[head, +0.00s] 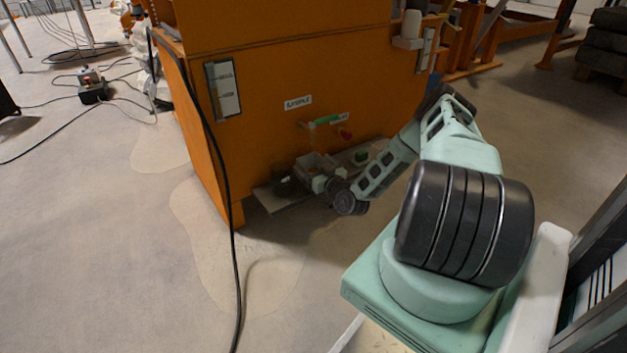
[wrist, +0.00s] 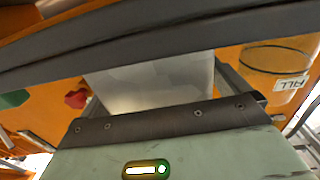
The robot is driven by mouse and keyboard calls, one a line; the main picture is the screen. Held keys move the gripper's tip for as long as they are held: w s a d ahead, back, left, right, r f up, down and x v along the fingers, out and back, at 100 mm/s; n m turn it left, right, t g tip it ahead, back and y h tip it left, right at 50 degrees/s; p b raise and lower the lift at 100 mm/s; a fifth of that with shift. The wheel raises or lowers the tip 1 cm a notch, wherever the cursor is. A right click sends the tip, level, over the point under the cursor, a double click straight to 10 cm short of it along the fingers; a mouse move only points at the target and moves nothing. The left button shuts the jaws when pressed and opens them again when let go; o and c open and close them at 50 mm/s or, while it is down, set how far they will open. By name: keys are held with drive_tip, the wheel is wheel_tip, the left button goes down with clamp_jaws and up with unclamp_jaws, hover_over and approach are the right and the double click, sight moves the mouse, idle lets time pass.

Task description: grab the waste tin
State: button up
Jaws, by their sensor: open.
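A grey box-like tin (head: 316,164), possibly the waste tin, is on the low shelf at the front of the orange sandbed; I cannot read a label on it. In the wrist view a pale, open-looking container (wrist: 150,82) is just beyond my gripper's dark bar, which hides its lower part. My gripper (head: 322,182) is low at the shelf, close to the grey tin and partly overlapping it. It is open, and contact with the tin cannot be made out. A clear cylinder with a label (wrist: 280,66) is at the right in the wrist view.
The sandbed (head: 270,95) stands over the shelf (head: 268,197). A red knob (head: 344,133) is on the front. A black cable (head: 229,215) hangs down to the floor.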

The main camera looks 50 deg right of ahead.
drive_tip(key=shift+w+d, duration=0.1)
drive_tip(key=shift+w, duration=0.25)
drive_tip(key=c, duration=1.2)
drive_tip(key=shift+o, duration=0.2)
drive_tip(key=shift+r, duration=0.15)
